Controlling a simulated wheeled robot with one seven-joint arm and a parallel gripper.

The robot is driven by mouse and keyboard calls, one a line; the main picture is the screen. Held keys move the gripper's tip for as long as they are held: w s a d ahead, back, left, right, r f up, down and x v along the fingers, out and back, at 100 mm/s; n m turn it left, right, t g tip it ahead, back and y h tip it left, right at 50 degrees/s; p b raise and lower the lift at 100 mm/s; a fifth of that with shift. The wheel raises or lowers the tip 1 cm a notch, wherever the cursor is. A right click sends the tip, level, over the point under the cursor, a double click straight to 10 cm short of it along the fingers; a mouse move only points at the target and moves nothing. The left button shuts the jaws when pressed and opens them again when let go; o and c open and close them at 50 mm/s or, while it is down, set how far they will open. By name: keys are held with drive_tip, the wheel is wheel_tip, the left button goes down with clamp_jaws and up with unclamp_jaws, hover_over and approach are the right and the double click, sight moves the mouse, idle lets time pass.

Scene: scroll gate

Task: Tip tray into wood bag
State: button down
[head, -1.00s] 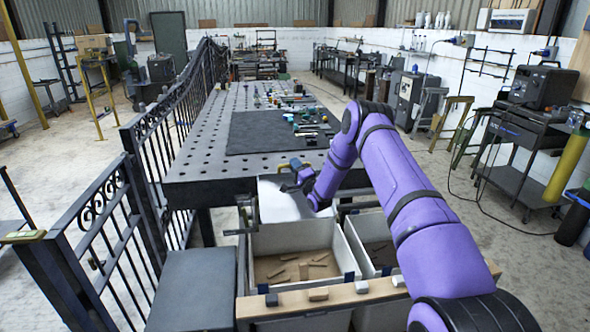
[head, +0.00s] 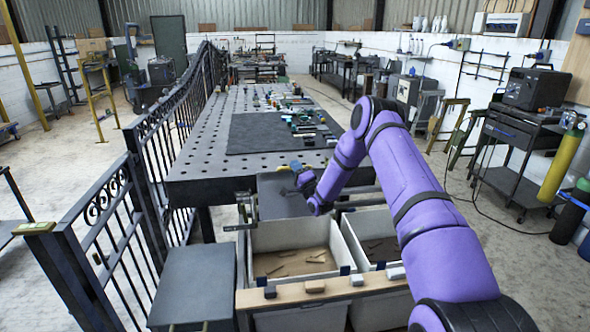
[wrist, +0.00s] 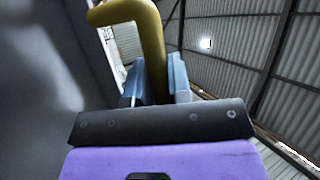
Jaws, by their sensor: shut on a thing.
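The tray (head: 282,203) is a flat grey metal panel, steeply tilted, at the near edge of the perforated table and above the rear of the left bag. My gripper (head: 299,174) is at its upper right, shut on the tray's yellow handle (head: 284,168). The wrist view shows the bent yellow handle (wrist: 152,45) between the two blue-grey fingers, with the tray's dark grey surface (wrist: 35,80) at left. The left open white bag (head: 338,240) holds several brown wood-like strips (head: 285,263) on its floor. I cannot tell whether anything lies on the tray.
A second white bag (head: 352,240) stands right of it, partly behind my arm, with brown pieces inside. A wooden rail (head: 335,293) with small blocks runs along the front. A black iron gate (head: 100,225) and a grey box (head: 195,285) stand left. The perforated table (head: 205,150) is behind.

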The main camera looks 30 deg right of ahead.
drive_tip(key=shift+s+a+f, duration=0.1)
drive_tip(key=shift+s+f, duration=0.05)
drive_tip(key=c, duration=1.1)
unclamp_jaws()
drive_tip(key=shift+s, duration=0.1)
drive_tip(key=shift+o, duration=0.2)
drive_tip(key=v, duration=1)
drive_tip(key=shift+s, duration=0.35)
